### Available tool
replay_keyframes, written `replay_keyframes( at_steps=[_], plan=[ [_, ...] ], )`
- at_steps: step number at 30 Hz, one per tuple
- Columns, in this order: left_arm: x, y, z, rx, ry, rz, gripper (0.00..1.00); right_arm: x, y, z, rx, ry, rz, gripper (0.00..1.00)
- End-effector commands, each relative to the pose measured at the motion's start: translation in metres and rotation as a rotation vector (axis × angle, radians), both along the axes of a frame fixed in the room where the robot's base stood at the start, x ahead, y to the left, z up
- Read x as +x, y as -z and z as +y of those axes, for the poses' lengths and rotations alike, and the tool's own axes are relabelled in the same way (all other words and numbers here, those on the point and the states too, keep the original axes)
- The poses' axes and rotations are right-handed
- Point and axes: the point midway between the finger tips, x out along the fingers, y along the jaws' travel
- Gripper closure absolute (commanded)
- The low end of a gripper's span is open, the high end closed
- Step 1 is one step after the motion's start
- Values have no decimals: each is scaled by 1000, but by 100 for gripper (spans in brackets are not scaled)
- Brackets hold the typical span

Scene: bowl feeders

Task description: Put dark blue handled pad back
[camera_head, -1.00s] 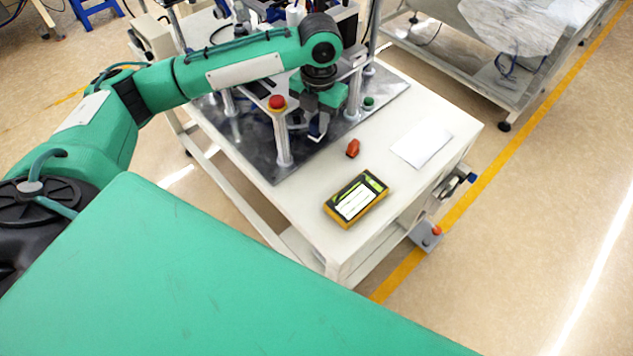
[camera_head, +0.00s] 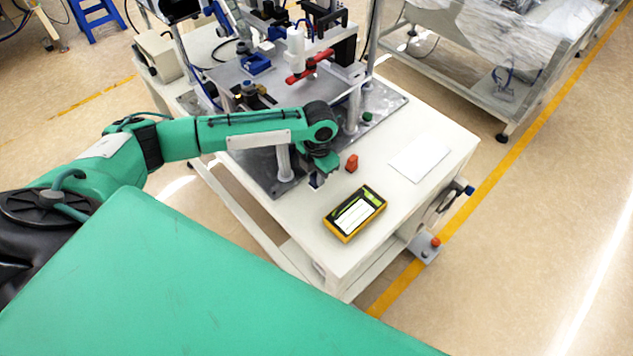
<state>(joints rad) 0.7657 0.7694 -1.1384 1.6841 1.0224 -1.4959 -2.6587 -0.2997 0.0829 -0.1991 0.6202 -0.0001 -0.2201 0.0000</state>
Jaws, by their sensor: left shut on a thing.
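My left gripper (camera_head: 317,181) is low over the front part of the white table, beside the metal base plate's front edge. It is shut on a small dark blue piece, which I take to be the handled pad (camera_head: 316,183). My own gripper hides most of it, and I cannot tell whether it touches the table. A blue block (camera_head: 257,64) sits on the raised grey plate of the fixture behind. My right gripper is out of view.
The white table (camera_head: 341,256) carries a small red-orange object (camera_head: 352,163), a yellow-edged device with a screen (camera_head: 355,213) and a white sheet (camera_head: 420,158). The fixture with posts (camera_head: 352,108) stands behind my left arm.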

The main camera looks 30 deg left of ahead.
Motion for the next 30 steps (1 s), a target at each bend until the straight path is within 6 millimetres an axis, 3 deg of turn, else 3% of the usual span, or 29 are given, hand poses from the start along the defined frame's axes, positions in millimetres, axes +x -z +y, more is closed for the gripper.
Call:
replay_keyframes(
  at_steps=[12,25,26,28,30],
  plan=[
    [0,47,0,0,-2,1,100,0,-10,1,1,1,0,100],
    [0,55,0,1,0,0,100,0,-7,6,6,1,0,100],
    [0,54,0,1,0,-1,75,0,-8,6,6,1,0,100],
    [0,54,0,1,0,0,61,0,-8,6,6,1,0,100],
    [0,53,0,1,0,0,59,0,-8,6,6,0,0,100]
  ],
)
